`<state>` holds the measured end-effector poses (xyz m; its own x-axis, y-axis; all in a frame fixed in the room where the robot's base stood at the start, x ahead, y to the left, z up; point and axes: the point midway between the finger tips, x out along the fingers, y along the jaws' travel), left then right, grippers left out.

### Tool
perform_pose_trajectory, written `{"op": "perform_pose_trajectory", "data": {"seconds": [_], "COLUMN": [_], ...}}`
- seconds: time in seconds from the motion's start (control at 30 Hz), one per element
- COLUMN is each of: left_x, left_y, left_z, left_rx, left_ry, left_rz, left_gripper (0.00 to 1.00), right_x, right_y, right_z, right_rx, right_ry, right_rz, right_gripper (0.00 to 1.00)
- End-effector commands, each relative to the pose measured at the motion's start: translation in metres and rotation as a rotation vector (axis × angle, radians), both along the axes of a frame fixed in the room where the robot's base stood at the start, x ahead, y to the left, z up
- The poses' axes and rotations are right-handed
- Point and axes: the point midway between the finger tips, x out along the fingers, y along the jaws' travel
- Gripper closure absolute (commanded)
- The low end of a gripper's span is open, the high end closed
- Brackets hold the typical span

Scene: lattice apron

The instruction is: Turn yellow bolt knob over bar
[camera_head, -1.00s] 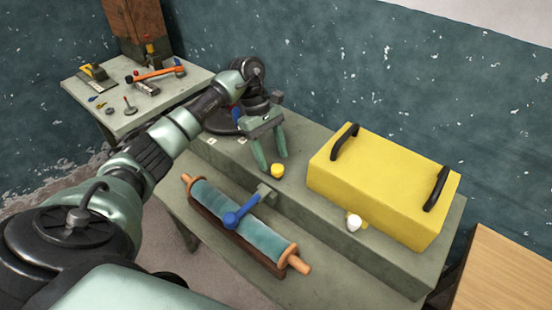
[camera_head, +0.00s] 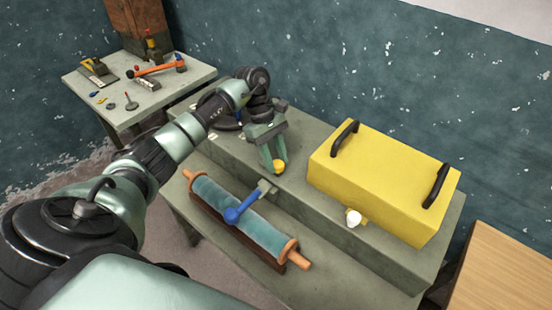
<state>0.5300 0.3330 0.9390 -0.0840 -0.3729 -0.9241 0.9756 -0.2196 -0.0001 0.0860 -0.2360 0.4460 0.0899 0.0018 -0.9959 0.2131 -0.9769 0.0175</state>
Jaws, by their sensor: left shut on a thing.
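The yellow bolt knob (camera_head: 279,166) sits at the front edge of the raised grey ledge, left of the yellow box. My left gripper (camera_head: 275,168) points down at it, with its green fingers shut on the knob. The fingers hide part of the knob. The bar that the knob turns over cannot be made out clearly. My right gripper is not in view.
A large yellow box (camera_head: 383,182) with black handles stands right on the ledge, with a white knob (camera_head: 353,218) at its front. A teal roller (camera_head: 258,229) with a blue lever (camera_head: 246,207) lies below. A side table (camera_head: 150,107) holds tools.

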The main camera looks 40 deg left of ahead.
Motion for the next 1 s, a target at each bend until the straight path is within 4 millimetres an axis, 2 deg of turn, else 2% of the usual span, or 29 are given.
{"op": "perform_pose_trajectory", "data": {"seconds": [0.37, 1.0], "left_x": [-0.003, -0.007], "left_y": [0.001, -0.001], "left_z": [-0.003, -0.002], "left_rx": [0.002, -0.001], "left_ry": [0.000, -0.003], "left_rz": [0.195, 0.792], "left_gripper": [1.00, 1.00], "right_x": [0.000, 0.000], "right_y": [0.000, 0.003], "right_z": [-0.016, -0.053], "right_rx": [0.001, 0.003], "right_ry": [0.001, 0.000], "right_rz": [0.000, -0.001], "right_gripper": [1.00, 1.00]}}
